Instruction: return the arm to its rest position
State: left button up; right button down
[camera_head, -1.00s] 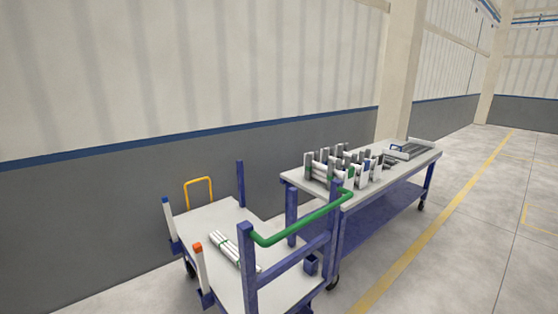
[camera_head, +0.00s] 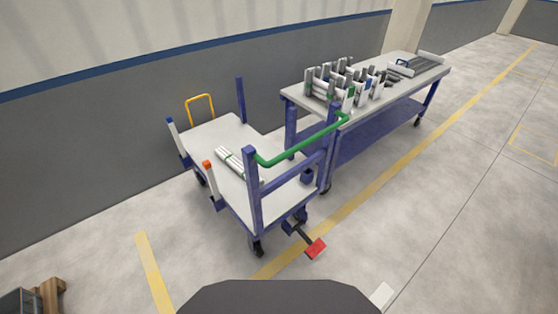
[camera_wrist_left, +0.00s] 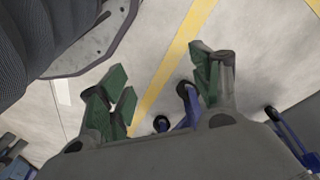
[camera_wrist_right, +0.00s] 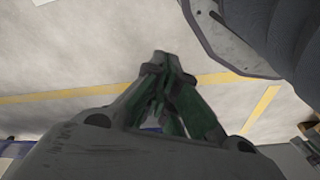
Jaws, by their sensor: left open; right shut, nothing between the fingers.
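My left gripper (camera_wrist_left: 158,85) is in the left wrist view, its green-padded fingers spread wide with nothing between them. Bare floor and parts of the blue cart's wheels show past it. My right gripper (camera_wrist_right: 162,62) is in the right wrist view, its fingers brought together at the tips and empty, over bare floor. Neither gripper shows in the head view. A dark rounded part of my own body is at the bottom of the head view.
A cart (camera_head: 213,132) with a green handle (camera_head: 300,146) carries a bundle of white pipes (camera_head: 236,163). A blue table (camera_head: 440,68) behind it holds pipe racks (camera_head: 345,82). A wooden pallet (camera_head: 50,295) is at lower left. The floor at right is clear.

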pick_arm(q)
jog(key=s+a+p, duration=0.3)
jog(key=s+p, duration=0.6)
jog(key=s, duration=0.1)
jog(key=s+a+g+p, duration=0.1)
jog(key=s+a+p, duration=0.3)
jog(key=s+p, duration=0.6)
jog(key=shift+r+y, duration=0.4)
pick_arm(e)
jog(key=s+d, duration=0.3)
jog(key=s, duration=0.7)
jog(key=s+d+g, duration=0.1)
jog(key=s+d, duration=0.3)
jog(key=s, duration=0.6)
jog(key=shift+r+h, duration=0.4)
pick_arm(q)
jog(key=shift+s, duration=0.1)
pick_arm(e)
jog(key=shift+s, duration=0.1)
pick_arm(q)
notch_tip(320, 180, down, 5)
jog(key=b, duration=0.4)
jog(key=shift+r+b, duration=0.2)
jog(key=shift+b, duration=0.2)
pick_arm(e)
notch_tip(320, 180, down, 5)
jog(key=shift+r, duration=0.2)
